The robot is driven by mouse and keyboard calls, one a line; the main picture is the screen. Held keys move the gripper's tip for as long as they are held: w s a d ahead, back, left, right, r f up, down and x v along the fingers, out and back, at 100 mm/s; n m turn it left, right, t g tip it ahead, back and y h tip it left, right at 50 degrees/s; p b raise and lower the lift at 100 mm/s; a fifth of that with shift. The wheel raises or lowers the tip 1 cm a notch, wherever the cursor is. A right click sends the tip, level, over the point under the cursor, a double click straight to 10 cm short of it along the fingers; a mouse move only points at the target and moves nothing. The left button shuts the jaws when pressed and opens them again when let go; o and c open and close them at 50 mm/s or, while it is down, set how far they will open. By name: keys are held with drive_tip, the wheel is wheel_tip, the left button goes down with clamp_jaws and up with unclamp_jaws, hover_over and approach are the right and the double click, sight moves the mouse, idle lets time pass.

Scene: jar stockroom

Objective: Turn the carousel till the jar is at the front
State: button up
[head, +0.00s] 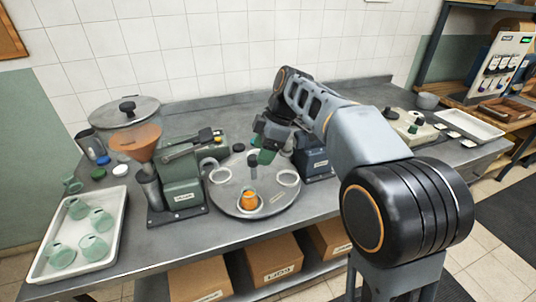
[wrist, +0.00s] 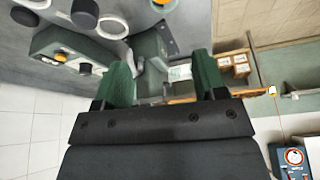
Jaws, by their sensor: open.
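The round grey carousel (head: 238,192) stands on the bench in the middle of the head view. An orange jar (head: 249,200) sits in the white ring at its front edge, the side nearest my camera. Two other white rings, at left (head: 219,175) and right (head: 288,178), look empty. A dark-topped post (head: 253,160) rises from the carousel. My gripper (head: 265,154) is above the carousel's back part, beside the post; contact with it cannot be told. In the wrist view my gripper (wrist: 161,66) is open, with nothing between its green fingers.
A green grinder (head: 181,185) with an orange funnel stands left of the carousel. A white tray (head: 62,262) with several green jars lies at far left. Boxes (head: 273,258) sit on the shelf below.

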drive_tip(key=shift+s+d+r, duration=0.2)
drive_tip(key=shift+s+r, duration=0.15)
drive_tip(key=shift+s, duration=0.35)
drive_tip(key=shift+s+d+r, duration=0.2)
drive_tip(key=shift+s+r, duration=0.1)
drive_tip(key=shift+s, duration=0.4)
